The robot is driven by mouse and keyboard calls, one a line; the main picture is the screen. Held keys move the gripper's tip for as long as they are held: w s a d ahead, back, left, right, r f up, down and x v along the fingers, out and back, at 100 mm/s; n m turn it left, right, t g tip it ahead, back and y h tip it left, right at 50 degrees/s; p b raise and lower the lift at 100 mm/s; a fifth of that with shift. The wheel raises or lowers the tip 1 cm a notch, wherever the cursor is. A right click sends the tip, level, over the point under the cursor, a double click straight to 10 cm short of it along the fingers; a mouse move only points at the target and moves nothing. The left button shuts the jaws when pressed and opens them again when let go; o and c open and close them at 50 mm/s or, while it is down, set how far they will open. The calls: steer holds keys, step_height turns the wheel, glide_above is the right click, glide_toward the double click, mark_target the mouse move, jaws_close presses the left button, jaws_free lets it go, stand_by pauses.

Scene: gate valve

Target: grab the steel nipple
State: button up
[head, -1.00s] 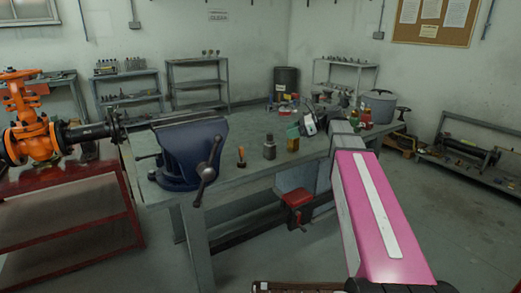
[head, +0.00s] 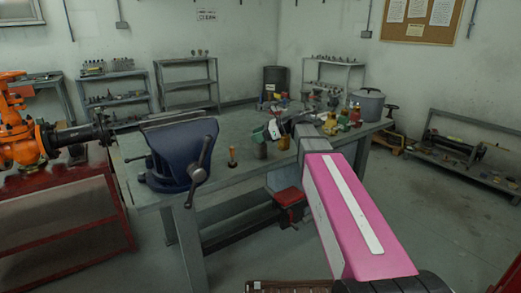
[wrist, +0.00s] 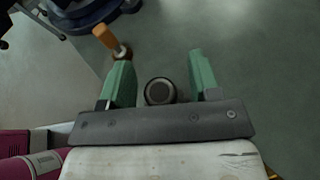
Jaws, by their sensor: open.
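The steel nipple (head: 261,151), a short grey cylinder, stands upright on the workbench to the right of the vise. In the wrist view it is seen from above as a round dark-centred end (wrist: 160,91) between the two green fingers, nearer the left one, with a gap on each side. My gripper (head: 268,132) is open, just above or around the top of the nipple; its exact height is hard to tell. It also shows in the wrist view (wrist: 160,80), empty. The fingers partly hide the nipple's top in the head view.
An orange-handled tool (head: 232,157) stands left of the nipple, close to the left finger. The blue vise (head: 182,155) is further left. A small yellowish fitting (head: 284,143) stands to the right. A pot (head: 368,104) and other items crowd the bench's (head: 225,178) right end.

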steer(key=shift+a+f, duration=0.1)
steer(key=shift+a, duration=0.2)
jaws_close()
